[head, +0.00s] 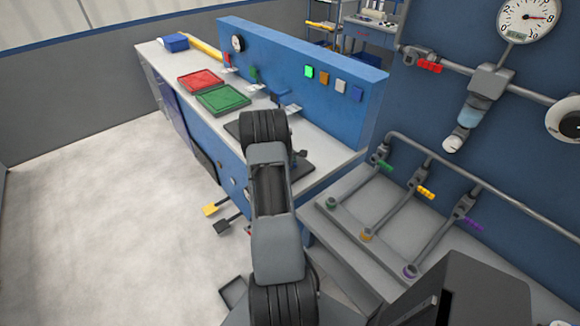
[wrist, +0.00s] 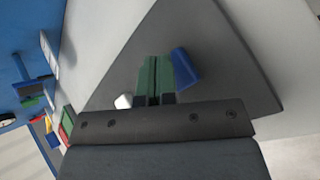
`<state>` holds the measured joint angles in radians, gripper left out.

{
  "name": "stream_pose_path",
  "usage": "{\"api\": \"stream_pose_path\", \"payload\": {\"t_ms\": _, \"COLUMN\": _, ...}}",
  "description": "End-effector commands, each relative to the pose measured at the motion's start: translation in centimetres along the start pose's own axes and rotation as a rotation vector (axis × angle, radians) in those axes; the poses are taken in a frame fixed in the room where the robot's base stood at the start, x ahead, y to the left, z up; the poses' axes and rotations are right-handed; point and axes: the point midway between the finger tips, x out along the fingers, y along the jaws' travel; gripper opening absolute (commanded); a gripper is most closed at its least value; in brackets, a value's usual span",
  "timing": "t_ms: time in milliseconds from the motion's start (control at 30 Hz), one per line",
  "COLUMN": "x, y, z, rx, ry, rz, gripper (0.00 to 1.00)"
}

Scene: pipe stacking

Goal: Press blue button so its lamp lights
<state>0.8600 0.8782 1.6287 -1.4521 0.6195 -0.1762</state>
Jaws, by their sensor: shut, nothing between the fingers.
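In the head view, a row of small coloured squares is on the blue upright panel (head: 290,58). The green square (head: 309,71) glows brightly. The blue square (head: 357,93) at the right end looks unlit, and I cannot tell whether it is a button or a lamp. In the wrist view, my gripper (wrist: 153,72) is shut and empty, its green fingertips together over a dark grey surface (wrist: 215,60). A blue piece (wrist: 185,68) shows just right of the tips; whether they touch is unclear. My arm hides part of the bench in the head view.
The bench holds a red tray (head: 200,80), a green tray (head: 222,98) and a blue box (head: 175,42). Pipes with coloured valves (head: 425,192) stand at the right, below a gauge (head: 529,18). The floor (head: 90,220) at left is clear.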

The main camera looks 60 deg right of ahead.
Motion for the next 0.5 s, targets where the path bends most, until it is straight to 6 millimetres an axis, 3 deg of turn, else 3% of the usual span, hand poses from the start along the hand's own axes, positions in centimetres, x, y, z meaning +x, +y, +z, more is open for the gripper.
{"api": "stream_pose_path", "payload": {"t_ms": 500, "x": -0.67, "y": 0.49, "z": 0.48, "rx": 0.000, "ry": 0.000, "rz": 0.000, "gripper": 0.00}}
